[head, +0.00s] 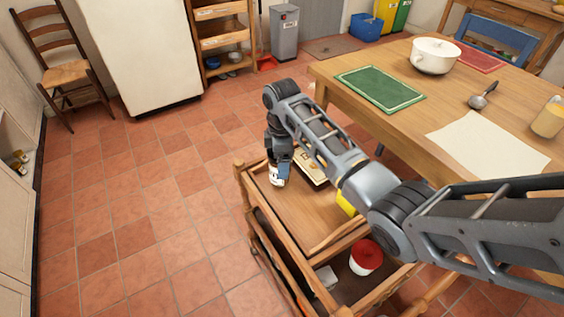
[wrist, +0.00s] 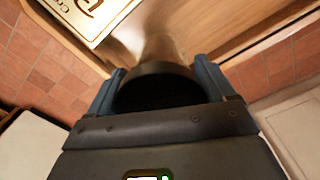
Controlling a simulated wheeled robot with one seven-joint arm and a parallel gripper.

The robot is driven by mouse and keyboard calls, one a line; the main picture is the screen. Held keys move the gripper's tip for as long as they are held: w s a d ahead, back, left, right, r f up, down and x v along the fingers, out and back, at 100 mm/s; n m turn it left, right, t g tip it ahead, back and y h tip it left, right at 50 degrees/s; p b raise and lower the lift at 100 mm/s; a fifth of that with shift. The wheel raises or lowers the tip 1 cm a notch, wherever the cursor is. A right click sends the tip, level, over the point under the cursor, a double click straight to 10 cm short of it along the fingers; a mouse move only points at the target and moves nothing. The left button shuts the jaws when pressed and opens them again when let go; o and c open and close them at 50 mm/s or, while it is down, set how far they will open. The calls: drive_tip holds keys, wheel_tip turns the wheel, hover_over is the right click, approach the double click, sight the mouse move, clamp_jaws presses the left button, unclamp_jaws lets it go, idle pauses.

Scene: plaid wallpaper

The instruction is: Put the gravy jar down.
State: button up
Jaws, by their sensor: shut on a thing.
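My gripper (head: 281,166) points down over the left end of the wooden trolley's top (head: 305,207). Its blue fingers are shut on the gravy jar (head: 276,178), which shows as a small pale piece with dark marks below the fingers. In the wrist view, a dark round top (wrist: 158,88) sits between the two fingers. The jar is at or just above the trolley top near its left edge; I cannot tell if its base touches. Most of the jar is hidden by my gripper.
A cream box or book with lettering (wrist: 88,14) lies beside the jar on the trolley. A yellow item (head: 347,203) is partly behind my arm. A red-topped tub (head: 366,254) stands lower down. The dining table (head: 400,117) is at right; tiled floor is clear at left.

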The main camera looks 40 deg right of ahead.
drive_tip(key=shift+f, duration=0.55)
drive_tip(key=shift+f, duration=0.2)
drive_tip(key=o, duration=1.3)
drive_tip(key=shift+o, duration=0.2)
wheel_tip(320, 180, up, 12)
drive_tip(key=shift+r, duration=0.2)
